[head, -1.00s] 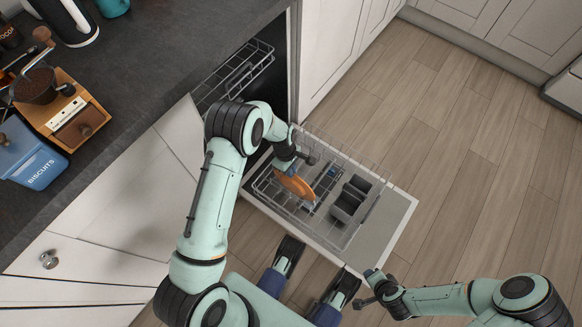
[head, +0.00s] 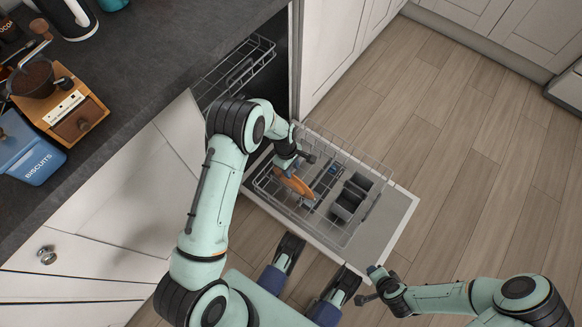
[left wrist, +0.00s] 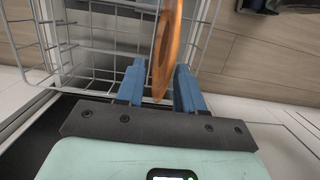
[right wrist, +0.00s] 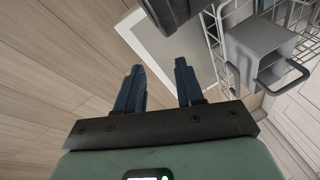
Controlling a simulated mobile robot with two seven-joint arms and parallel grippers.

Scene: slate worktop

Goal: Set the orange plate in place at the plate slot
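The orange plate (head: 297,186) stands on edge in the dishwasher's pulled-out lower wire rack (head: 345,232), toward the rack's left side. In the left wrist view the plate (left wrist: 166,45) shows nearly edge-on. My left gripper (left wrist: 160,68) is open, with one blue finger on each side of the plate's near edge and a visible gap at the left finger. The plate's foot and the slot under it are hidden or too small to make out. My right gripper (right wrist: 160,66) is open and empty, away from the plate, to the right of the open door's front edge.
A grey cutlery basket (head: 349,201) sits in the rack right of the plate. An upper wire rack (head: 232,72) is at the dishwasher opening. The worktop at left holds a coffee grinder (head: 78,118) and a blue biscuit tin (head: 30,150). The floor at right is clear.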

